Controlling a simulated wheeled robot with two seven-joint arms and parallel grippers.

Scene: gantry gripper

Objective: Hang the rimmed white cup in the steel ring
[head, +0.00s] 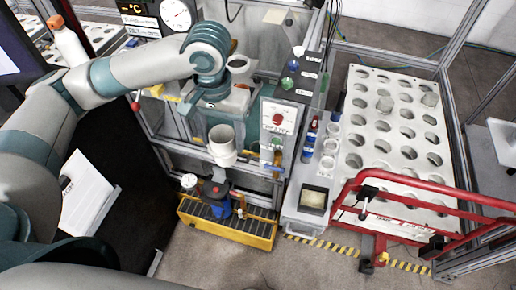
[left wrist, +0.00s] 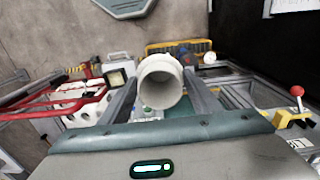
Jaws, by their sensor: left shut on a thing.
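The white cup (head: 223,153) with a thick rim hangs below my left gripper (head: 220,128) in the head view, above the yellow rack and in front of the bench. In the left wrist view the cup (left wrist: 146,84) sits between the two grey fingers of my left gripper (left wrist: 160,82), its round opening facing the camera. The left gripper is shut on the cup. A round, pale rim (head: 238,62) shows on the bench behind my wrist; I cannot tell whether it is the steel ring. My right gripper is not in view.
A yellow rack (head: 228,232) with a blue and black tool stands on the floor below the cup. A control box with a red knob (head: 278,119) is right of the cup. Farther right are a perforated white board (head: 375,120) and a red rail (head: 420,197).

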